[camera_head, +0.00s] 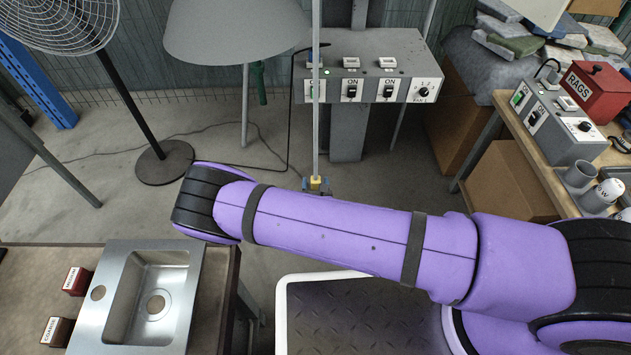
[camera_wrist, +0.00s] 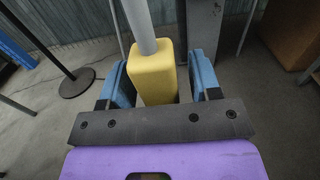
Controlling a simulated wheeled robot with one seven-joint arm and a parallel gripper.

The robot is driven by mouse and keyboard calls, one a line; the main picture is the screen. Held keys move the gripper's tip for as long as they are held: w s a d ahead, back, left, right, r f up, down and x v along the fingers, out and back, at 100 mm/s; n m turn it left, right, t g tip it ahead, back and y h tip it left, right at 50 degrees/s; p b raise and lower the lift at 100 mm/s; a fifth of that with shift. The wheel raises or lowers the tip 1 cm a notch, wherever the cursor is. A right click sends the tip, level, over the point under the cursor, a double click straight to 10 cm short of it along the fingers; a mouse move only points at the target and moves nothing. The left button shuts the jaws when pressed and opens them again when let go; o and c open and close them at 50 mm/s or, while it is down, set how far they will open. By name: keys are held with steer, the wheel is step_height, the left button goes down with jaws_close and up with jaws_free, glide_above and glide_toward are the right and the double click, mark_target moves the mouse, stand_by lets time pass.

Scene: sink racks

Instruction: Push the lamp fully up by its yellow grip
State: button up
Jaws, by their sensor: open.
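The yellow grip (camera_wrist: 155,75) is a block at the lower end of a thin grey pole (camera_wrist: 140,25). In the head view the grip (camera_head: 316,182) shows just above my purple arm, and the pole (camera_head: 316,110) rises out of the top of the picture. My gripper (camera_wrist: 160,66) has its blue fingers on either side of the grip, open, with a narrow gap visible on the right. Contact on the left is hard to tell. In the head view my gripper (camera_head: 317,185) is mostly hidden by my arm. I cannot tell which part the lamp head is.
A grey switch box (camera_head: 365,62) stands behind the pole. A grey conical shade (camera_head: 235,30) and a standing fan (camera_head: 65,20) are at upper left. A steel sink (camera_head: 118,310) is at lower left. A bench (camera_head: 545,165) with another switch box is at right.

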steer(key=shift+w, duration=0.55)
